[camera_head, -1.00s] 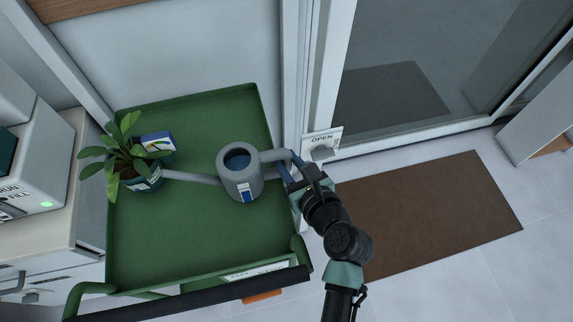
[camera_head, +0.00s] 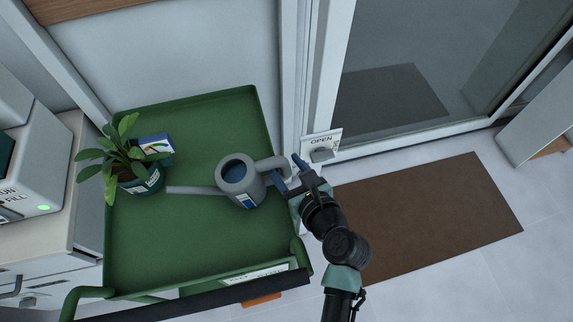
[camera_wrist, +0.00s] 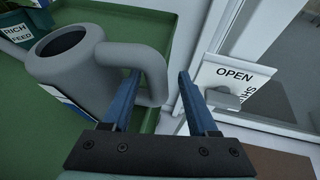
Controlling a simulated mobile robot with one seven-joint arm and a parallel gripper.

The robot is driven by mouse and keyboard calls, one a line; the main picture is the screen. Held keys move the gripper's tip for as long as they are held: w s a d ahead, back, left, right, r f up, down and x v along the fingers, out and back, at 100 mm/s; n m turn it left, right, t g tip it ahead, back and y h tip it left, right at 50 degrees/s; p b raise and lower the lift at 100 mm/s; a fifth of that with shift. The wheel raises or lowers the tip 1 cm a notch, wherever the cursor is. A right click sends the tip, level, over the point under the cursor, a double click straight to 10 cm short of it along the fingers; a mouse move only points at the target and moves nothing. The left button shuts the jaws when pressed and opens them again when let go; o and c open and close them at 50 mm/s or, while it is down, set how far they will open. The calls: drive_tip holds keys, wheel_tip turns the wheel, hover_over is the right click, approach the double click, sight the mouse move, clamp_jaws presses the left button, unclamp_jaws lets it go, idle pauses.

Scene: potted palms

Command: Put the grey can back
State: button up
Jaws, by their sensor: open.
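The grey watering can (camera_head: 238,185) with a blue and white label stands upright on the green tray (camera_head: 170,250). Its spout points left and its handle (camera_head: 270,164) points right. My gripper (camera_head: 289,167) is open at the handle. In the wrist view the blue fingers (camera_wrist: 158,76) are spread, with the outer bend of the handle (camera_wrist: 152,66) between them. The left finger hides part of the handle, and I cannot tell whether it touches.
A potted plant (camera_head: 140,182) and a small blue box (camera_head: 155,147) stand on the tray's left side. An OPEN sign (camera_head: 320,143) hangs by the glass door, close right of my gripper. A brown mat (camera_head: 430,215) lies on the floor. The tray's front is clear.

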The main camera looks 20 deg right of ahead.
drive_tip(key=shift+s+r, duration=0.1)
drive_tip(key=shift+r, duration=0.2)
drive_tip(key=p+v, duration=0.1)
drive_tip(key=v, duration=1)
drive_tip(key=shift+s+r+p, duration=0.15)
drive_tip(key=shift+s+p, duration=0.15)
drive_tip(key=shift+s, duration=0.05)
drive_tip(key=shift+w+d, duration=0.1)
drive_tip(key=shift+d, duration=0.1)
drive_tip(key=w+a+r+n+t+h, duration=0.1)
drive_tip(key=w+r+n+t, duration=0.1)
drive_tip(key=w+r+n, duration=0.5)
drive_tip(key=w+a+r+n+t, duration=0.15)
drive_tip(key=r+n, duration=0.35)
drive_tip(key=r, duration=0.6)
drive_tip(key=w+r+n+t+h, duration=0.1)
drive_tip(key=w+r+n+t, duration=0.1)
drive_tip(key=w+r+n, duration=0.45)
drive_tip(key=s+a+r+n+t, duration=0.2)
drive_tip(key=r+n, duration=0.3)
drive_tip(key=r, duration=0.5)
drive_tip(key=s+a+r+n+t, duration=0.3)
drive_tip(key=s+r+n, duration=0.2)
drive_tip(key=r, duration=0.6)
drive_tip(key=s+a+r+n+t, duration=0.3)
drive_tip(key=s+r+n, duration=0.1)
drive_tip(key=r, duration=0.7)
drive_tip(key=shift+a+n+h, duration=0.3)
drive_tip(key=shift+n, duration=0.35)
